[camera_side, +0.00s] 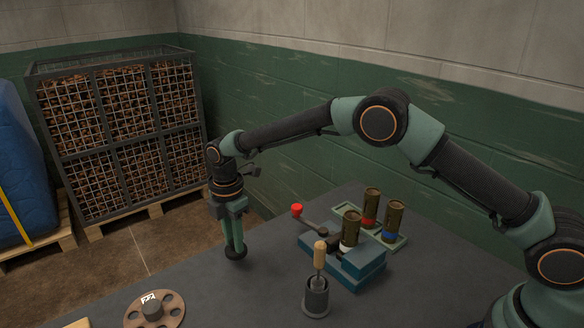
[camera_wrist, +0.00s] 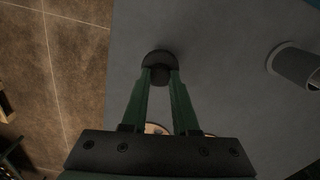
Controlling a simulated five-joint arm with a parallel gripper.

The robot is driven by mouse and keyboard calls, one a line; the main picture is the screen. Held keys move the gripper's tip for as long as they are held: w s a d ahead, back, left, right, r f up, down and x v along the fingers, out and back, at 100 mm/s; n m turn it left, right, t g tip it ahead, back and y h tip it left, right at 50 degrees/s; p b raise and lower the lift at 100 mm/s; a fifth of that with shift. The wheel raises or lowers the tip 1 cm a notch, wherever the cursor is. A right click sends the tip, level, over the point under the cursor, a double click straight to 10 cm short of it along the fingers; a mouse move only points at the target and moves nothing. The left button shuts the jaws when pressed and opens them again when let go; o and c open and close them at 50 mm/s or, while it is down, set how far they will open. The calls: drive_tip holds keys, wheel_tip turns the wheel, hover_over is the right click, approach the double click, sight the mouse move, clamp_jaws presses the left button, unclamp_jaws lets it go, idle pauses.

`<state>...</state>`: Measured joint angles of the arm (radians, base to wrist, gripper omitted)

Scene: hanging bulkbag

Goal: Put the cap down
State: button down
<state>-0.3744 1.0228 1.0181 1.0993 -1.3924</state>
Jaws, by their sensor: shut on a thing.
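The cap (camera_side: 236,254) is a small dark round piece between my fingertips, low over the grey table near its left edge. My gripper (camera_side: 234,245) points down and is shut on it. In the wrist view the cap (camera_wrist: 160,60) shows as a dark dome with a narrower stub between the two green fingers (camera_wrist: 160,76). I cannot tell whether its underside touches the table.
A brown disc with holes (camera_side: 167,317) lies at the front left. A grey cup (camera_side: 317,301) holds a wooden-handled tool (camera_side: 320,255). Behind it stand a blue fixture (camera_side: 360,263) with a red-knobbed lever (camera_side: 297,209) and a green tray (camera_side: 400,243) with brown canisters. The table around the cap is clear.

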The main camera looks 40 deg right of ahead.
drive_tip(key=shift+f, duration=1.55)
drive_tip(key=shift+f, duration=0.15)
drive_tip(key=c, duration=0.7)
unclamp_jaws()
